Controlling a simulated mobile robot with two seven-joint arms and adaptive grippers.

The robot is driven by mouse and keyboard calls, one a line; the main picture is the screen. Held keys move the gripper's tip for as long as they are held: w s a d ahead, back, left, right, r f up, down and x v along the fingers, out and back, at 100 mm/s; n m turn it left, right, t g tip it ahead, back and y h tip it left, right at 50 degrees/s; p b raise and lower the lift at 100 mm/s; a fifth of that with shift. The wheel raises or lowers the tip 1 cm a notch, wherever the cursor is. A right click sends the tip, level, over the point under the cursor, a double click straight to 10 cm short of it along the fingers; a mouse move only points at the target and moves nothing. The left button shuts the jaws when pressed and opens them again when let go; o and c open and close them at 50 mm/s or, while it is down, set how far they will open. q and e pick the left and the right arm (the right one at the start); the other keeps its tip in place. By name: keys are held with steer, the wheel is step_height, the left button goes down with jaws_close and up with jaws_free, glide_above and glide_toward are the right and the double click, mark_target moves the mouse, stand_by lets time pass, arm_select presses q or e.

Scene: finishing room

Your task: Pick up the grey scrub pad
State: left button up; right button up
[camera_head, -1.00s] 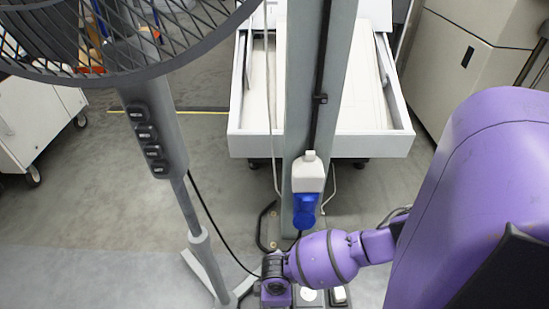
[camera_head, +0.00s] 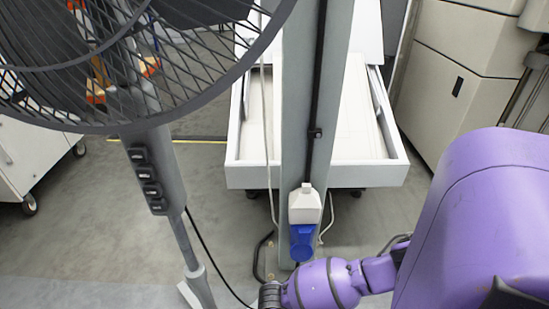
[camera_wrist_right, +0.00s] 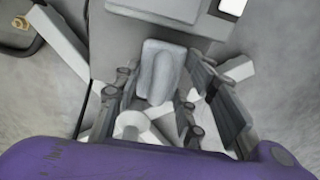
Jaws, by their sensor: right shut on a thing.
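The grey scrub pad (camera_wrist_right: 160,72) shows in the right wrist view as a pale grey block with a rounded ridge. It sits between the two fingers of my right gripper (camera_wrist_right: 158,92), which is shut on it. The head view shows my purple right arm reaching in from the right, with its wrist at the bottom edge. The right fingers and the pad are out of that view. My left gripper is in neither view.
A standing fan (camera_head: 130,60) is close on the left. A grey post (camera_head: 312,100) with a blue and white socket (camera_head: 303,225) stands in the middle. Behind it is a white drawer unit (camera_head: 245,172). A cabinet (camera_head: 460,70) is at the right. Grey floor (camera_head: 95,235) is open at the left.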

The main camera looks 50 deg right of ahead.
arm_select(q)
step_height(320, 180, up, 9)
steer(key=p, duration=0.8)
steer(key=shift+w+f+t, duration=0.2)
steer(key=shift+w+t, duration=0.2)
arm_select(e)
steer(key=s+a+r, duration=0.9)
steer(key=a+r, duration=0.1)
steer(key=shift+a+r, duration=0.3)
steer(key=shift+a, duration=0.05)
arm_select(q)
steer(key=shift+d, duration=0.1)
